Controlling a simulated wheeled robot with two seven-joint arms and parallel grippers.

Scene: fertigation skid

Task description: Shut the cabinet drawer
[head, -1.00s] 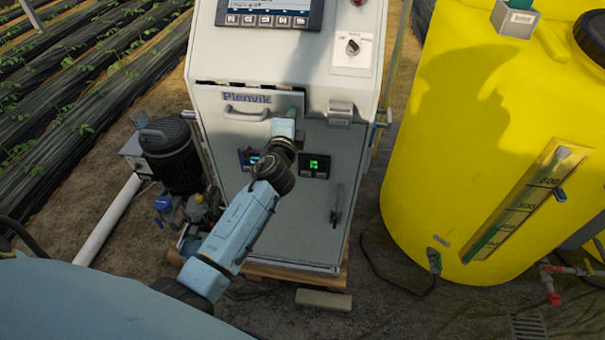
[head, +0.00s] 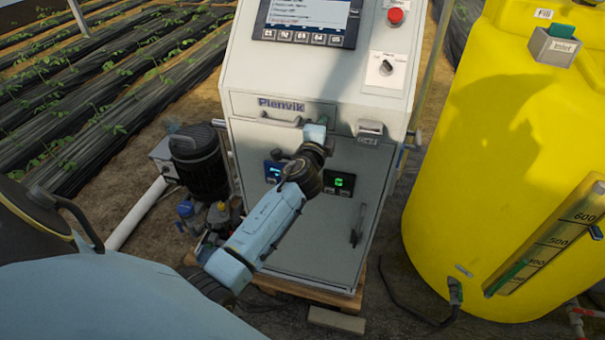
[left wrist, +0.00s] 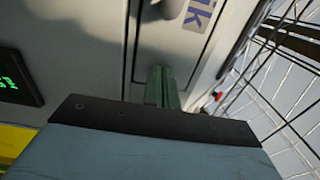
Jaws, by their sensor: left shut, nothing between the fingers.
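The cabinet drawer (head: 244,104) is the wide grey front with the "Plenvik" label and a bar handle (head: 281,122), high on the grey cabinet. Its front looks flush or nearly flush with the cabinet face; only a thin seam shows around it. My left gripper (head: 321,121) is shut and empty at the drawer's lower right, to the right of the handle. In the left wrist view its green fingers (left wrist: 160,88) point at the drawer front (left wrist: 183,45) and seem to touch it; the exact contact is hard to see. My right gripper is out of view.
Below the drawer are small displays (head: 341,184) and a door with a handle (head: 358,228). A grey latch box (head: 370,128) sits right of the drawer. A yellow tank (head: 470,170) stands at right, a dark pump (head: 200,165) at left.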

